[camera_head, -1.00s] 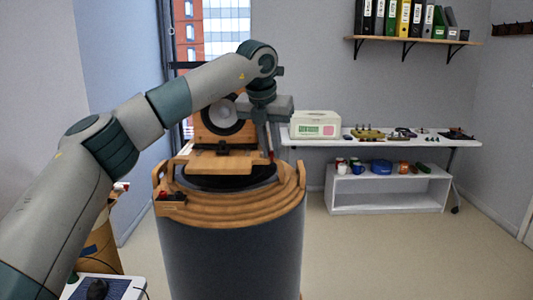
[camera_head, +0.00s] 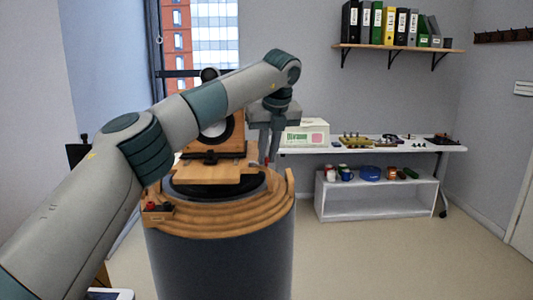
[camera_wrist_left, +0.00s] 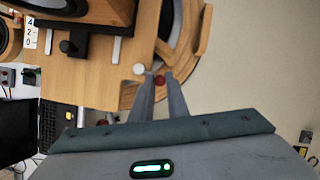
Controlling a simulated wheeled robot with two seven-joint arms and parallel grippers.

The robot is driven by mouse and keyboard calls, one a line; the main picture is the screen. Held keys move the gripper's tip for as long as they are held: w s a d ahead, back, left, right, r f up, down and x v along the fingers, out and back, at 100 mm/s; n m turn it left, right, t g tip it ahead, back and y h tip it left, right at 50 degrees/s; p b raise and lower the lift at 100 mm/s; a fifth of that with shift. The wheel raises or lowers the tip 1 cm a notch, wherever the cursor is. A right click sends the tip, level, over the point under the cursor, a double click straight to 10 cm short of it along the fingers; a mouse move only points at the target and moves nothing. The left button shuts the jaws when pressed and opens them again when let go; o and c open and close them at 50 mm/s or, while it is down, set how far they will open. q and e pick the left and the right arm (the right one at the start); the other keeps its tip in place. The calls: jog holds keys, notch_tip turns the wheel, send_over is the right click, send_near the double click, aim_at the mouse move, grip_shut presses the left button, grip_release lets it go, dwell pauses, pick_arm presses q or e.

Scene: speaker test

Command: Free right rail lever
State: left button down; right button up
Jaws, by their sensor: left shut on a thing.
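The wooden speaker test stand (camera_head: 215,170) stands on a round turntable, with a speaker driver (camera_head: 217,130) in an upright wooden panel. My left gripper (camera_head: 269,160) reaches down at the stand's right edge. In the left wrist view, a small red knob (camera_wrist_left: 159,79) sits between the fingertips of my left gripper (camera_wrist_left: 161,76), which is shut on it. The knob's shaft is hidden. A pale round knob (camera_wrist_left: 140,70) lies just left of the fingertips. A dark knob (camera_wrist_left: 67,46) sits farther left on the board. My right gripper is not seen.
The turntable's stepped wooden rim (camera_head: 225,222) tops a dark drum (camera_head: 220,262). A small box with red and black terminals (camera_head: 157,209) is at its left. A white table (camera_head: 375,149) with parts stands behind right. The floor right of the drum is clear.

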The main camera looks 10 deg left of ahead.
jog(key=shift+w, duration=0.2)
pick_arm(q)
jog(key=c, duration=1.7)
grip_release()
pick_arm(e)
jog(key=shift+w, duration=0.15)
pick_arm(q)
jog(key=shift+r, duration=0.1)
